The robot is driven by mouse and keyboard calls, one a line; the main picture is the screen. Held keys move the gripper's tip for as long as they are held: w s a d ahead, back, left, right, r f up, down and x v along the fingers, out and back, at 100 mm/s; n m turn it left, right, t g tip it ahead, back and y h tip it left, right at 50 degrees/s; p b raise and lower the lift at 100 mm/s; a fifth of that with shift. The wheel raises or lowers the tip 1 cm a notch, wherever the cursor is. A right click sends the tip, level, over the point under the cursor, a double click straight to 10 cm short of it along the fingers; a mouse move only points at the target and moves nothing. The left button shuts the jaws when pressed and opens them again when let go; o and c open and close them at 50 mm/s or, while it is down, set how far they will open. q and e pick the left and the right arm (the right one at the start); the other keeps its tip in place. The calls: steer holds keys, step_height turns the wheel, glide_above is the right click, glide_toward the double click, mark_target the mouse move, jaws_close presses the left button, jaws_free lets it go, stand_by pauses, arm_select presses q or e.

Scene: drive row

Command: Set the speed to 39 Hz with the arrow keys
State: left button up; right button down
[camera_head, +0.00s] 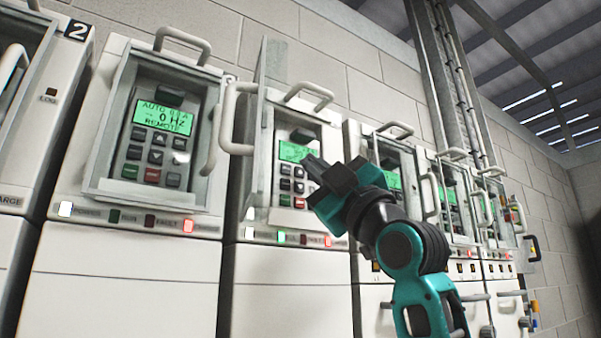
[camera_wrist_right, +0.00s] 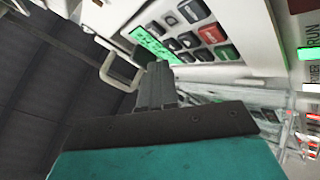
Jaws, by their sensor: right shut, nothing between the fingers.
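The drive in front of my right gripper has a keypad (camera_head: 291,186) with dark, red and green keys below a green display (camera_head: 292,151). The display text is partly hidden by my gripper and too small to read. My right gripper (camera_head: 312,165) is shut and empty, in front of the right side of this keypad. In the right wrist view, the shut fingers (camera_wrist_right: 157,72) point toward the keypad (camera_wrist_right: 190,35), near its green display (camera_wrist_right: 152,45). I cannot tell whether they touch anything. My left gripper is not in view.
This drive's clear cover (camera_head: 260,130) stands open at its left. Its lamp strip (camera_head: 290,237) glows white, green and red. The drive to the left (camera_head: 150,140) has a closed cover and reads 0 Hz, REMOTE. More drives (camera_head: 452,195) line the wall to the right.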

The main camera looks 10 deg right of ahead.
steer(key=shift+s+d+b, duration=0.3)
steer(key=shift+s, duration=0.5)
steer(key=shift+s+d+b, duration=0.25)
steer(key=shift+s, duration=0.5)
steer(key=shift+s+d+b, duration=0.3)
steer(key=shift+s, duration=0.5)
